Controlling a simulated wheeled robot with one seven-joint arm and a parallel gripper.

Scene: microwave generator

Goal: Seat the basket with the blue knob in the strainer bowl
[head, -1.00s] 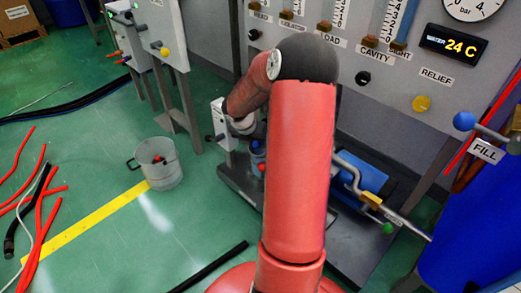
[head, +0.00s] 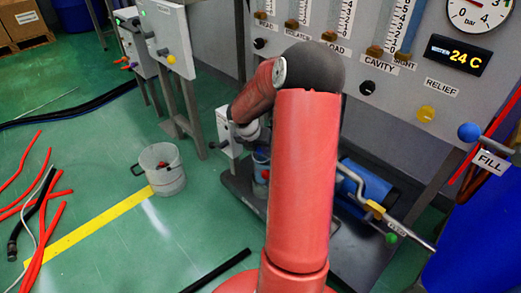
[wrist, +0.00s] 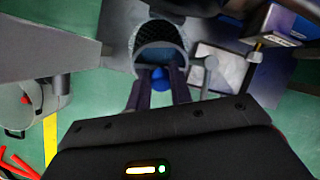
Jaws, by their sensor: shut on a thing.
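In the wrist view, my gripper (wrist: 160,90) is shut on the blue knob (wrist: 159,76), which sits between its two dark fingers. Just beyond the knob is a round opening with dark mesh, the basket (wrist: 160,33), inside a grey-blue rounded wall that looks like the strainer bowl (wrist: 133,36). I cannot tell how deep the basket sits or whether it touches the wall. In the head view, my red arm hides the gripper and the basket. A bluish cylinder that may be the strainer body (head: 261,158) shows just left of the arm.
Red and black hoses (head: 35,215) lie farther left. A blue cylinder (head: 366,184) with a pipe and lever is right of my arm. The gauge panel (head: 400,90) stands behind.

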